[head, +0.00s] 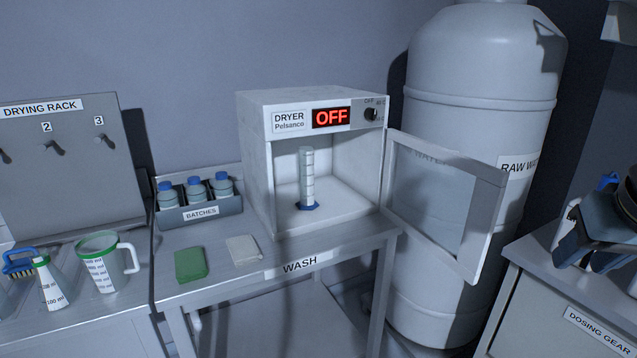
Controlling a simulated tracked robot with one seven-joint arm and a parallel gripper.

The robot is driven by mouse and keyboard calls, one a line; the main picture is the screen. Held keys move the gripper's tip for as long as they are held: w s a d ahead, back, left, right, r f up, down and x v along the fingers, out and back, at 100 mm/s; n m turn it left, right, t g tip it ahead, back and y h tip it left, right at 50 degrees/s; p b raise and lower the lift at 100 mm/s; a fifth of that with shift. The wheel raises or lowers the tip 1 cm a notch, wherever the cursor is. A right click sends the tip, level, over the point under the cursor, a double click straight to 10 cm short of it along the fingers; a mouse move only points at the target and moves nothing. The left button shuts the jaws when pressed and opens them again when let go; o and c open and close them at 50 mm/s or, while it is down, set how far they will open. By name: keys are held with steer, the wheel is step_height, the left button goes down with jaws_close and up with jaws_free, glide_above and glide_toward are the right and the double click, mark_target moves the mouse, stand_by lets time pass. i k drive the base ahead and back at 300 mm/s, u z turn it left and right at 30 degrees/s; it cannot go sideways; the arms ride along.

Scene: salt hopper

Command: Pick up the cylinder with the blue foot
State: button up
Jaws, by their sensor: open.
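The cylinder with the blue foot (308,178) is a clear, graduated tube standing upright inside the open dryer (257,170). Its blue foot rests on the dryer's white floor, toward the left of the chamber. The dryer's display reads OFF. Its glass door (436,205) is swung open to the right. My gripper (582,262) shows only in part at the right edge, dark, above the dosing gear cabinet and well apart from the cylinder. Its fingertips are hard to make out.
A batches rack (200,213) with blue-capped bottles stands left of the dryer. A green sponge (190,264) and a white cloth (242,250) lie in front. A green-rimmed jug (104,264) and a flask (50,285) stand at left. A raw water tank (475,120) stands behind the door.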

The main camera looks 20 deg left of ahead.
mark_target(308, 202)
steer(key=u, duration=1.15)
steer(key=i, duration=0.1)
steer(key=z, duration=2.85)
steer(key=k, duration=1.75)
steer(key=u, duration=1.6)
steer(key=i, duration=0.85)
steer(key=u, duration=0.1)
